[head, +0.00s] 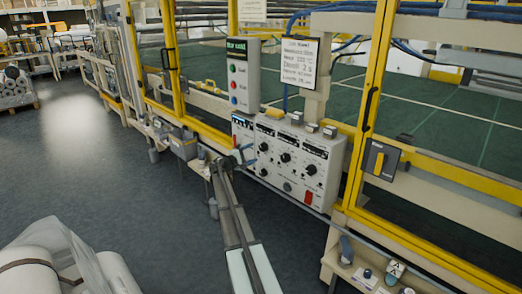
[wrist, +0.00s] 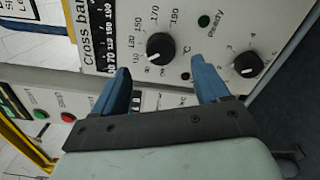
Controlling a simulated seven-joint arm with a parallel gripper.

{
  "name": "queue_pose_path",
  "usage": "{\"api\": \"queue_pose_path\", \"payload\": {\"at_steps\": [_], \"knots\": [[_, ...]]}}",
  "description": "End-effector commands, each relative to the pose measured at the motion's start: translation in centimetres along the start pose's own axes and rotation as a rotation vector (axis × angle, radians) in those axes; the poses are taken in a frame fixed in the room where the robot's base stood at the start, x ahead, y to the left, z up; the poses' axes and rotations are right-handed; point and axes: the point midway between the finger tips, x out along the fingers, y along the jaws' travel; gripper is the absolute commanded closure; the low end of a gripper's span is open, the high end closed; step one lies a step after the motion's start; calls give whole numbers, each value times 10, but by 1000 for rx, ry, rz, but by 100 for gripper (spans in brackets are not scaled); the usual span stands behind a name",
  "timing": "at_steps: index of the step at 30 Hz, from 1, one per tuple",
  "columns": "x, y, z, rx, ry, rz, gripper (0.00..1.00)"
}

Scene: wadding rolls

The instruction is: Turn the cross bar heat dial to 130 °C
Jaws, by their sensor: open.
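The cross bar heat dial (wrist: 160,48) is a round black knob on a pale panel in the wrist view. Numbers up to 190 and a °C mark surround it. A small white pointer mark seems to show at its lower left, towards the low numbers; the exact setting is too small to read. My gripper (wrist: 160,66) is open, its two blue fingers either side of the dial's lower part in the picture. Whether they touch it I cannot tell. In the head view my gripper (head: 236,157) is at the left part of the control box (head: 318,150).
A red button (wrist: 68,117) shows at lower left. In the head view, a button box (head: 239,75) and yellow posts (head: 372,90) stand around the control box.

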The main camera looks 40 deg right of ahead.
Motion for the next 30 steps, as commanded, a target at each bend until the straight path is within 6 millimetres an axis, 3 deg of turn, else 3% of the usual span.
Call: {"api": "queue_pose_path", "payload": {"at_steps": [3,12,27,30], "knots": [[24,0,-1,0,-2,-1,25],[62,0,-1,1,0,-1,25],[73,0,0,1,0,0,25],[73,0,0,1,0,0,34]]}}
